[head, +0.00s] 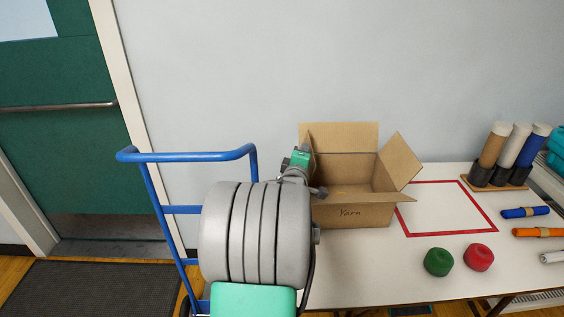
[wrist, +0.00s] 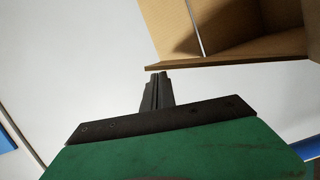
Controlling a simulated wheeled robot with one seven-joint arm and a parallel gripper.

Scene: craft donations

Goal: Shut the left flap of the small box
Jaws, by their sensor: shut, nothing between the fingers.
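The small cardboard box (head: 352,214), marked "Yarn" on its front, stands open on the white table. Its back flap (head: 345,137) stands up, and its right flap (head: 401,161) sticks up and out to the right. The left side is largely hidden behind my arm and gripper, so I cannot make out how the left flap lies. My gripper (wrist: 157,76) is shut and empty, at the box's left side. In the wrist view the fingertips are just short of a cardboard edge (wrist: 230,61) at the upper right; I cannot tell whether they touch.
A red taped outline (head: 450,234) lies right of the box, empty inside. A green yarn ball (head: 438,262) and a red one (head: 478,257) sit in front. Tubes in a holder (head: 497,176) and rolled bundles (head: 525,212) are at right. A blue cart handle (head: 190,156) stands left.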

